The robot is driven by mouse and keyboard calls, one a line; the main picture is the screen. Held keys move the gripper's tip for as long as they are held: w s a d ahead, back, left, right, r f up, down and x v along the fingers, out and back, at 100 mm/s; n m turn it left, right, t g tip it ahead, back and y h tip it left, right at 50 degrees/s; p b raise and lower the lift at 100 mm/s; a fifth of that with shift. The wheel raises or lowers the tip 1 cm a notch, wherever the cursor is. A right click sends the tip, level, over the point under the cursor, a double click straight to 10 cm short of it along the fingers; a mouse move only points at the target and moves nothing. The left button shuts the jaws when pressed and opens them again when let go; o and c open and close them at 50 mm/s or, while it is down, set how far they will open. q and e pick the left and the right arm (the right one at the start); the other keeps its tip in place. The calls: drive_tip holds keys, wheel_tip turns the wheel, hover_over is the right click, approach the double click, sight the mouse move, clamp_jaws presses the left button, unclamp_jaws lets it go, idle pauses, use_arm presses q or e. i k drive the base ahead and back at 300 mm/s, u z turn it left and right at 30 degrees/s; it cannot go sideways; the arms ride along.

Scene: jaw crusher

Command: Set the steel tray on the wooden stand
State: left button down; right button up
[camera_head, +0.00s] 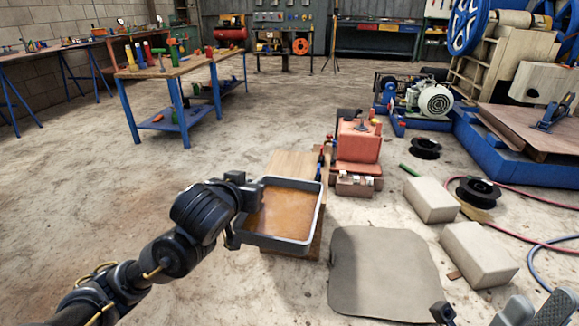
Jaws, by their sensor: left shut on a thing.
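The steel tray (318,211) is a grey square pan with a rust-brown inside. My left gripper (243,212) is shut on its left wall. The tray is over the wooden stand (292,163), whose pale top shows behind it and whose side shows below its right corner. I cannot tell whether the tray's underside touches the stand. Parts of my right arm or gripper (515,312) show at the bottom right edge, cut off by the frame, and its jaws cannot be read.
A red machine (358,150) stands close behind the stand's right side. A grey mat (385,272) lies to the right, with two pale blocks (430,199) (478,254) beyond. Black spools (425,148) and hoses lie farther right. A blue-legged workbench (180,70) stands back left. The left floor is clear.

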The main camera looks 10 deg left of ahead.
sight(286, 170)
drive_tip(key=i, duration=1.4)
